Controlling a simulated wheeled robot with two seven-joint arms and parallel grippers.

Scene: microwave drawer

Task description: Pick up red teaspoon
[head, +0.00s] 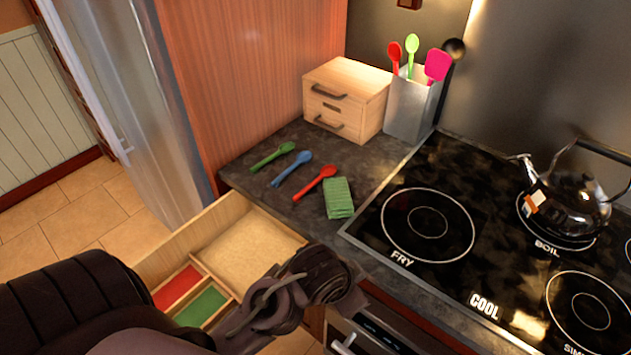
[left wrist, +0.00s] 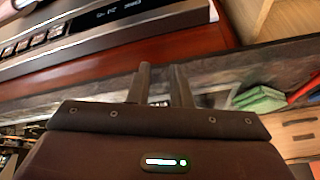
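The red teaspoon (head: 315,184) lies on the dark counter in the head view, right of a blue teaspoon (head: 291,169) and a green teaspoon (head: 272,156). In the left wrist view a red piece (left wrist: 306,90), likely the teaspoon, shows at the right edge. My left arm comes in from the left over the open drawer, its wrist in front of the counter edge; its fingertips are hidden in the head view. In the left wrist view my left gripper (left wrist: 160,72) has its two fingers apart with nothing between them. My right gripper is in no view.
A folded green cloth (head: 339,198) lies beside the red teaspoon. The open drawer (head: 187,238) has red and green compartments. A wooden box (head: 347,96) and a utensil holder (head: 409,108) stand behind. The stove (head: 470,235) with a kettle (head: 572,200) is at right.

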